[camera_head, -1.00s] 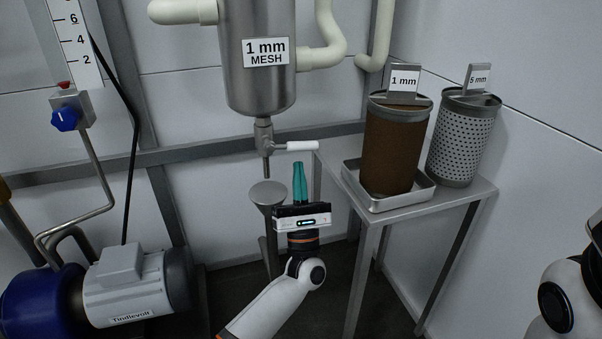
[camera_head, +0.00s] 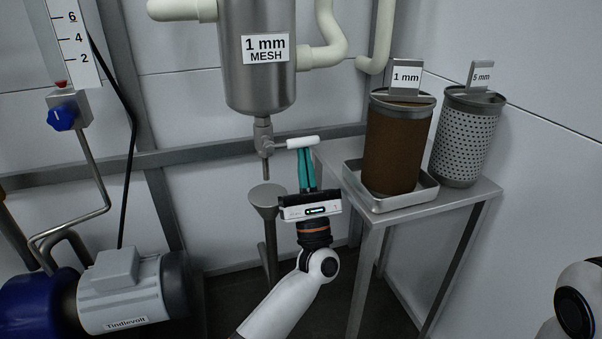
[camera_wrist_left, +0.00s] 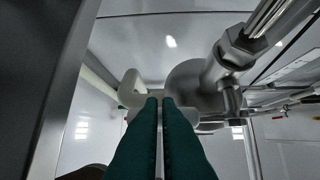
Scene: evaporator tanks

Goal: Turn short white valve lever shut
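The short white valve lever (camera_head: 303,143) sticks out to the right, about level, from the metal valve (camera_head: 263,135) under the steel 1 mm mesh tank (camera_head: 258,80). My left gripper (camera_head: 305,154) points up, with its teal fingertips just below the lever's outer half. Whether they touch it I cannot tell. In the left wrist view the two fingers (camera_wrist_left: 161,100) lie side by side with only a thin gap and nothing visible between them. The metal valve body (camera_wrist_left: 228,60) shows there to the upper right; I cannot make out the lever clearly. My right gripper is out of view.
A metal funnel (camera_head: 267,196) stands below the valve's outlet, left of my gripper. To the right, a steel table (camera_head: 455,200) holds a tray (camera_head: 405,203) with a brown 1 mm filter (camera_head: 395,150), and a perforated 5 mm filter (camera_head: 463,140). A pump motor (camera_head: 120,290) sits lower left.

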